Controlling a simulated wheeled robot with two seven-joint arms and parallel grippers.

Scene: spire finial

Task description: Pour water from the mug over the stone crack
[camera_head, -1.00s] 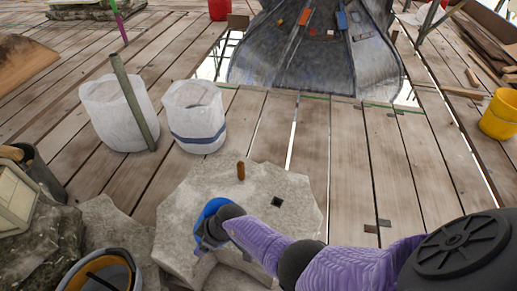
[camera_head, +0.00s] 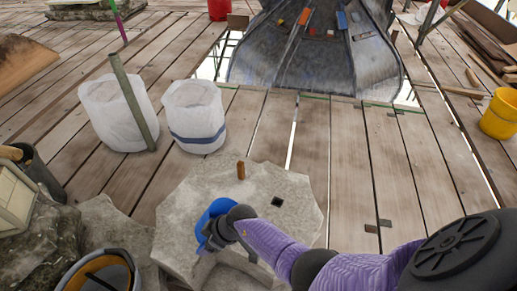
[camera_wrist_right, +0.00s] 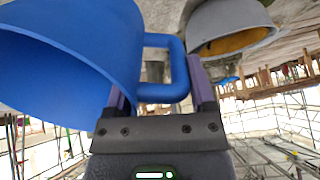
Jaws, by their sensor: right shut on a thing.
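The blue mug (camera_head: 213,214) is over the pale stone block (camera_head: 180,200), tilted onto its side. My right gripper (camera_head: 208,243) is shut on its handle. In the right wrist view the mug (camera_wrist_right: 70,50) fills the upper left, its handle between the fingers of the gripper (camera_wrist_right: 162,92). I cannot see water in it or running from it. The stone's top has a small dark square hole (camera_head: 277,201) and a short brown peg (camera_head: 241,170). I cannot make out a crack; the mug and arm hide part of the stone. My left gripper is out of view.
Two white sacks (camera_head: 195,105) stand behind the stone. A yellow bucket (camera_head: 500,115) is at right. Gaps show between planks.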

